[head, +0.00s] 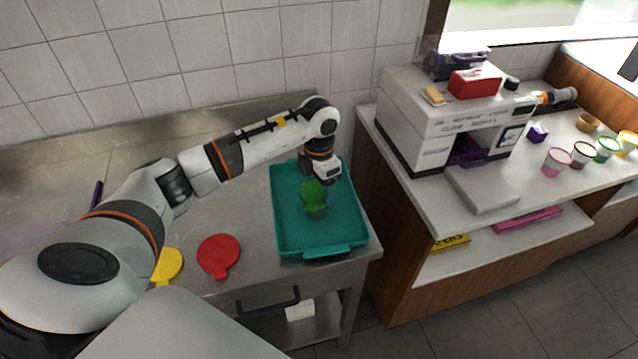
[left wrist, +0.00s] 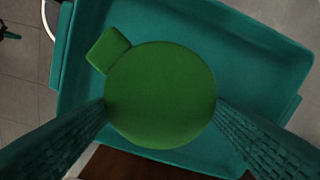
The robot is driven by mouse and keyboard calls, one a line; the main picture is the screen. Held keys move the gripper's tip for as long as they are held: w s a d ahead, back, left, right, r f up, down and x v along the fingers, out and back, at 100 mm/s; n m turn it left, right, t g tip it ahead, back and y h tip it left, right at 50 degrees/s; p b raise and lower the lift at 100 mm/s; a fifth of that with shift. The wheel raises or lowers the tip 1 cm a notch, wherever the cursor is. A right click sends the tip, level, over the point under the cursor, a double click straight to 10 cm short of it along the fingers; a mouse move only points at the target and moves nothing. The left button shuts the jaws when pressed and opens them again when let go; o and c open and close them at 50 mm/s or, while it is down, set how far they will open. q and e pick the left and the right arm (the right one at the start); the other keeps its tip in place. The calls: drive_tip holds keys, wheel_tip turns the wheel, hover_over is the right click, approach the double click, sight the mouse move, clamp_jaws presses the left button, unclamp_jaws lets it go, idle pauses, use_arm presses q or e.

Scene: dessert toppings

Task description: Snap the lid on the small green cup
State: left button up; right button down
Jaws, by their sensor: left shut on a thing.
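My right gripper is not in view.
A red lid (head: 219,256) and a yellow lid (head: 168,266) lie on the metal table left of the tray. A white machine (head: 440,125) stands on the right counter, with several coloured cups beyond it.

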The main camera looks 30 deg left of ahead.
use_arm(q)
drive_tip(key=shift+f+b, duration=0.25)
drive_tip(key=shift+b, duration=0.05)
idle(0.8)
drive_tip(key=o, duration=1.1)
drive_tip(key=shift+c, duration=0.2)
drive_tip(key=shift+r, duration=0.15)
drive_tip(key=shift+r+p, duration=1.95)
drive_tip(key=shift+r, duration=0.95)
clamp_jaws()
